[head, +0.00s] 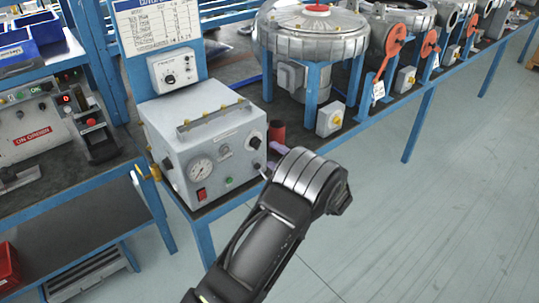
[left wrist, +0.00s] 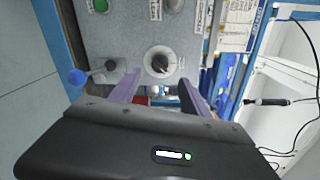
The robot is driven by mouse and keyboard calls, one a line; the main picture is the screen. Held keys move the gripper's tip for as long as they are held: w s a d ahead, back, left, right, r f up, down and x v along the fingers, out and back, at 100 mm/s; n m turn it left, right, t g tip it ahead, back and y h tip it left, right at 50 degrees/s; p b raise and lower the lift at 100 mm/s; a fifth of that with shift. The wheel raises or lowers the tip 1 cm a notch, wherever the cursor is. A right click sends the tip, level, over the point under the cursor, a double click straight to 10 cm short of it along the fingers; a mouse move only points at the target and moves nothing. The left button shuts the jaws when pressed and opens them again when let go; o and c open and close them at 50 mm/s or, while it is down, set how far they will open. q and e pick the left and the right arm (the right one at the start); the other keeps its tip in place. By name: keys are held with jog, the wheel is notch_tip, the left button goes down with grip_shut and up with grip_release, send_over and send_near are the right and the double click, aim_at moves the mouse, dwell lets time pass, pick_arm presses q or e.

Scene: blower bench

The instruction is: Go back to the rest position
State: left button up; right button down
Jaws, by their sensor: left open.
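My left gripper (head: 268,157) is in front of the right side of a grey test box (head: 222,165) on the blue-framed bench. In the left wrist view, the left gripper's (left wrist: 159,80) two purple fingers stand apart with nothing held between them. Beyond and between the fingertips is a round black knob (left wrist: 158,62) on the box's front panel. I cannot tell whether the fingers touch the panel. The box also has a round gauge (head: 201,170) and a red switch (head: 201,194). My right gripper is in neither view.
A red cylinder (head: 277,131) stands just right of the box, close to my left fingers. A large round metal blower (head: 311,32) stands behind. The grey floor (head: 430,220) at right is clear.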

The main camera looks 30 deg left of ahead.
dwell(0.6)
pick_arm(q)
jog(key=w+d+f+n+t+h, duration=0.3)
jog(key=d+f+n+t+h, duration=0.15)
jog(key=d+f+h, duration=0.4)
jog(key=s+d+f+n+g+h, duration=0.1)
jog(key=s+d+f+h, duration=0.1)
jog(key=s+d+f, duration=0.3)
jog(key=s+d+f+h, duration=0.1)
jog(key=d+f, duration=0.2)
jog(key=f, duration=0.5)
jog(key=s+d+f+n+g+h, duration=0.1)
jog(key=s+d+f+g+h, duration=0.15)
jog(key=s+d+f, duration=0.4)
jog(key=s+d+f+n+g+h, duration=0.1)
jog(key=s+d+g+h, duration=0.2)
jog(key=s, duration=0.7)
jog(key=s+d+r+g+h, duration=0.1)
jog(key=s+d, duration=0.3)
jog(key=s, duration=0.4)
jog(key=s+d+r+g+h, duration=0.1)
jog(key=s+d+h, duration=0.1)
jog(key=s+d, duration=0.2)
jog(key=s, duration=0.3)
jog(key=shift+s+g, duration=0.3)
jog(key=shift+s, duration=0.1)
